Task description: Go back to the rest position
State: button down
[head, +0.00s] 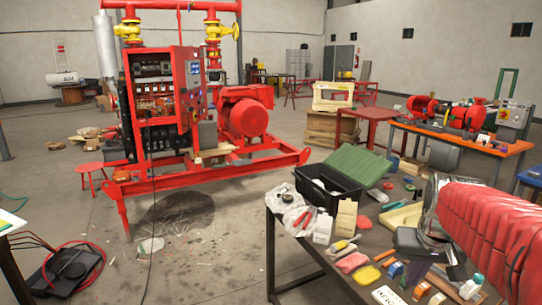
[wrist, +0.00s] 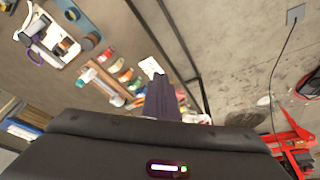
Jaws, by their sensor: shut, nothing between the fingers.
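My gripper (wrist: 162,84) shows in the wrist view as dark fingers closed together beyond the black wrist housing. Nothing is held between them. They point over the dark workbench with its loose items, with a white card (wrist: 151,68) just beyond the tips in the picture. I cannot judge the height above the bench.
An orange-topped bench (head: 470,140) stands behind. A black cable crosses the floor. Bare concrete lies between skid and bench.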

jog(key=s+a+f+n+t+y, duration=0.1)
jog(key=s+a+f+n+t, duration=0.1)
jog(key=s+a, duration=1.2)
jog(key=a+n, duration=0.1)
jog(key=a, duration=0.2)
jog(key=shift+s+a, duration=0.2)
jog(key=shift+a, duration=0.2)
jog(key=shift+f, duration=0.1)
